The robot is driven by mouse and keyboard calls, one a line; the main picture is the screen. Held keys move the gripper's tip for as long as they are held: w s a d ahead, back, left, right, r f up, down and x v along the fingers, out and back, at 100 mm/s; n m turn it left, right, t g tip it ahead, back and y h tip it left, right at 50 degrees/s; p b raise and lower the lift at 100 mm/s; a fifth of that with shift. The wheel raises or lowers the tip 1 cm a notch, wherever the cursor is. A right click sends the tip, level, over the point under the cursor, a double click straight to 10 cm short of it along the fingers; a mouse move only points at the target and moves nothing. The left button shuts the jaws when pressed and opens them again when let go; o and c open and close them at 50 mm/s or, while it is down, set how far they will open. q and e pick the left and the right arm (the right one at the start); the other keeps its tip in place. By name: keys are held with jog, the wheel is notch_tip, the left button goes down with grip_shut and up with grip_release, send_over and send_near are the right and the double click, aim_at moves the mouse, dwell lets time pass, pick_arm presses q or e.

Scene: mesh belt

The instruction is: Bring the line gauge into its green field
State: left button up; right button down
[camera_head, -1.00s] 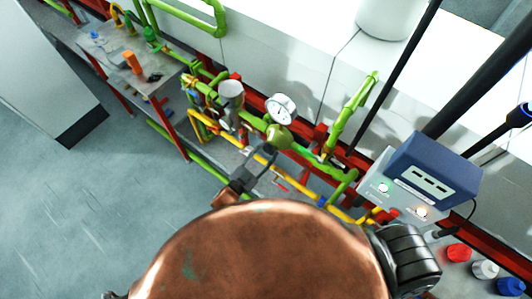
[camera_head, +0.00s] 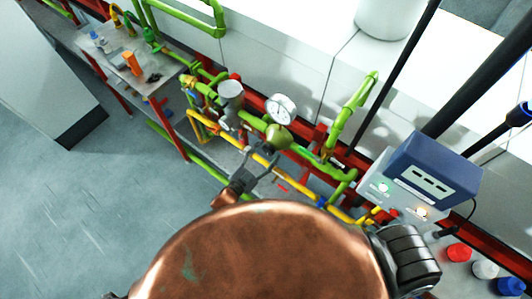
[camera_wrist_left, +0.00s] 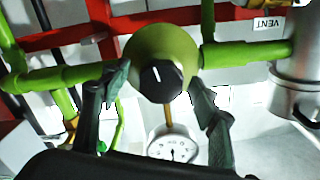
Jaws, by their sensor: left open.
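The line gauge (camera_head: 281,109) is a round white dial on the green pipe line; it also shows in the left wrist view (camera_wrist_left: 172,150), where its needle is visible but the dial's coloured field is too small to make out. Beside it sits a rounded green regulator body (camera_head: 278,137) with a black knob (camera_wrist_left: 161,82) that has a white mark pointing roughly up in the wrist view. My left gripper (camera_head: 262,158) is open in front of the regulator. In the wrist view its fingers (camera_wrist_left: 159,88) stand on either side of the knob, apparently without gripping it. My right gripper is not in view.
Green and yellow pipes (camera_head: 205,122) and a grey cylindrical fitting (camera_head: 230,92) lie close around the regulator. A blue-topped control box (camera_head: 432,170) with lit lamps stands at right. A workbench (camera_head: 112,50) with small items is at upper left. The floor at left is clear.

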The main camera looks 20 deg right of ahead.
pick_arm(q)
jog(key=shift+a, duration=0.15)
jog(key=v, duration=1.2)
